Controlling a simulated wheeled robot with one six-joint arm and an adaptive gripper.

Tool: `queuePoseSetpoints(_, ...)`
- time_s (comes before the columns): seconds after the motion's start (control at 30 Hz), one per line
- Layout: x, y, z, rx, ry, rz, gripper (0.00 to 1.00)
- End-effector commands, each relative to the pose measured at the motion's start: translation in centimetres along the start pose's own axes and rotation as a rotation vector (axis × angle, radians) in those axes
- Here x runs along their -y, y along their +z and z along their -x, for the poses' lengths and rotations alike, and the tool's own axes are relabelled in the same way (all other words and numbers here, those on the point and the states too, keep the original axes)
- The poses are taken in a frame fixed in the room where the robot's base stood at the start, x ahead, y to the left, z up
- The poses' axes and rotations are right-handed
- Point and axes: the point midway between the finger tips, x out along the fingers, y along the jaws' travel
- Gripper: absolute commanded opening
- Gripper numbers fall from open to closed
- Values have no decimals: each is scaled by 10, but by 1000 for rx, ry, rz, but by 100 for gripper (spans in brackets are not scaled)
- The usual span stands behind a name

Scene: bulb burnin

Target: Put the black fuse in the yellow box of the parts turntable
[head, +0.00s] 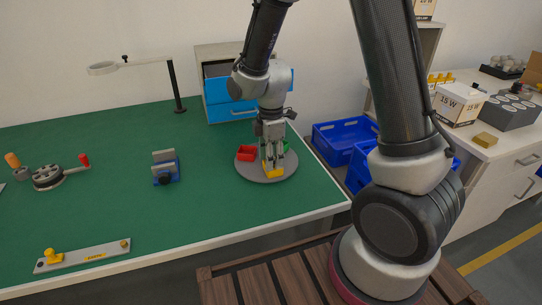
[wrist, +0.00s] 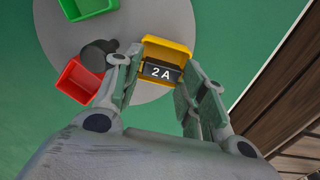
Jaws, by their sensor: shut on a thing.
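The black fuse (wrist: 161,72), marked "2 A", is between the fingertips of my gripper (wrist: 158,78) in the wrist view. My gripper is shut on it. The fuse overlaps the yellow box (wrist: 167,46) in that view; I cannot tell whether it is inside the box or just above it. The yellow box also shows in the head view (head: 273,173), directly under my gripper (head: 271,160). The box sits on the grey round parts turntable (head: 250,174). My gripper points down and hides part of the turntable.
A red box (wrist: 78,80) and a green box (wrist: 88,7) share the turntable, with a dark knob (wrist: 98,52) at its middle. A blue-drawer cabinet (head: 222,108) stands behind. A small vise (head: 165,167) is to the left. Green tabletop between them is clear.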

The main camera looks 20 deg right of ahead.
Motion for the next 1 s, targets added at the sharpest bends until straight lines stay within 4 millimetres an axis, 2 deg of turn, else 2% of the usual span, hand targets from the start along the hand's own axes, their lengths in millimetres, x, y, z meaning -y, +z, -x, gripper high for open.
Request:
queuePoseSetpoints(0.33, 1, 0, -11, 1, -3, 0, 28)
queuePoseSetpoints(0.4, 1, 0, -12, 1, -4, 0, 25)
queuePoseSetpoints(0.43, 1, 0, -12, 2, -4, 0, 53)
queuePoseSetpoints(0.5, 2, 0, -12, 2, -5, 0, 63)
queuePoseSetpoints(0.83, 1, 0, -9, 1, -2, 0, 63)
queuePoseSetpoints(1.0, -1, 0, 10, -1, 3, 0, 63)
